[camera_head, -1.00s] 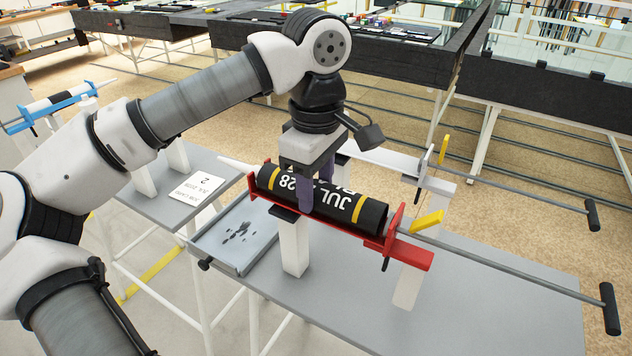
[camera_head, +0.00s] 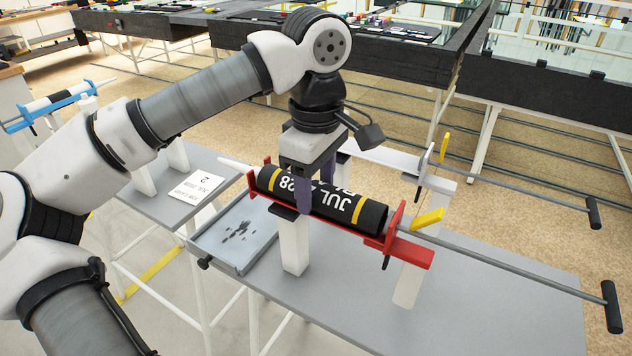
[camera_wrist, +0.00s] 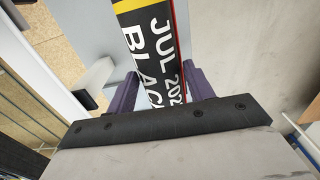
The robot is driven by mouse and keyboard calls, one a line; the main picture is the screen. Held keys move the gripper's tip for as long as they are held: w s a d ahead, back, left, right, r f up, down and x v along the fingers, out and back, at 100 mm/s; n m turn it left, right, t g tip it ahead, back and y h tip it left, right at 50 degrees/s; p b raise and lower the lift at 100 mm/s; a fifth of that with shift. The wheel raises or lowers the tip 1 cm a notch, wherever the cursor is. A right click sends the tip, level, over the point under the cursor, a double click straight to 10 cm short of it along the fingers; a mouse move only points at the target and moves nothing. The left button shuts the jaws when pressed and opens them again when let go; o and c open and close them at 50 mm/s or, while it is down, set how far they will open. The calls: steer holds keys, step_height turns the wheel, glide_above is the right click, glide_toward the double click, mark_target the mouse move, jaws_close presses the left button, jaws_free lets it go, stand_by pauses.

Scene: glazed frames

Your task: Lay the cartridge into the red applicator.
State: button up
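The cartridge (camera_head: 345,203) is a black cylinder with yellow bands and white lettering. It lies lengthwise in the red applicator (camera_head: 412,254), between its two upright end plates. The cartridge also shows in the wrist view (camera_wrist: 153,48), with a thin red edge of the applicator along its right side. My gripper (camera_head: 316,190) points down over the cartridge's left half, one purple finger on each side. In the wrist view the fingers (camera_wrist: 163,92) look slightly apart from the cartridge, so my gripper appears open around it. The cartridge's underside is hidden.
White posts (camera_head: 294,245) hold the applicator above a grey table (camera_head: 480,300). A long rod with a black handle (camera_head: 611,307) sticks out right. A second, pale applicator (camera_head: 390,160) stands behind. A stained tray (camera_head: 238,236) and a white card (camera_head: 197,185) lie left.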

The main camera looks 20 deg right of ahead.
steer(key=o, duration=0.3)
step_height(320, 180, up, 14)
steer(key=shift+f, duration=0.1)
stand_by(0.4)
